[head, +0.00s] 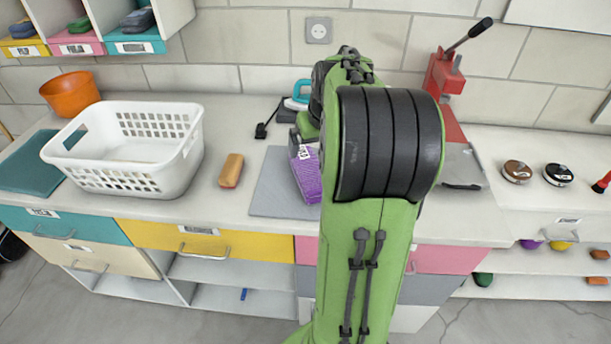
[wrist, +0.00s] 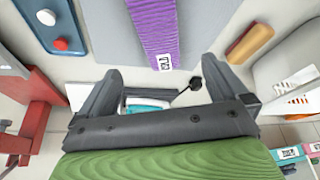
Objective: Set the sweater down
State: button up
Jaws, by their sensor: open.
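The sweater is a purple, ribbed, folded bundle (head: 306,176) with a white label, lying on the grey mat (head: 270,190) on the counter. My arm hides its right side in the head view. In the wrist view the sweater (wrist: 166,28) runs down from the top edge, with its labelled end near the gap between my fingers. My gripper (wrist: 161,70) is open, its two fingers spread wide with nothing held between them. In the head view my arm hides most of the gripper.
A white basket (head: 130,175) and an orange-brown block (head: 231,170) stand left of the mat. A teal-handled iron (head: 299,98) is behind it. A red press (head: 446,75) stands to the right. Bare counter lies between block and mat.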

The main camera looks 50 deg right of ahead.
aim_at(310, 168)
jog(key=b+x, duration=0.2)
jog(key=x, duration=0.6)
jog(key=shift+w+f, duration=0.1)
jog(key=shift+f, duration=0.25)
jog(key=b+x, duration=0.1)
jog(key=x, duration=0.4)
jog(key=shift+f+b, duration=0.15)
jog(key=shift+b, duration=0.2)
jog(key=shift+s, duration=0.2)
jog(key=shift+w, duration=0.1)
jog(key=c, duration=1.4)
jog(key=shift+o, duration=0.2)
notch_tip(310, 168, up, 10)
jog(key=p, duration=0.3)
jog(key=shift+p, duration=0.3)
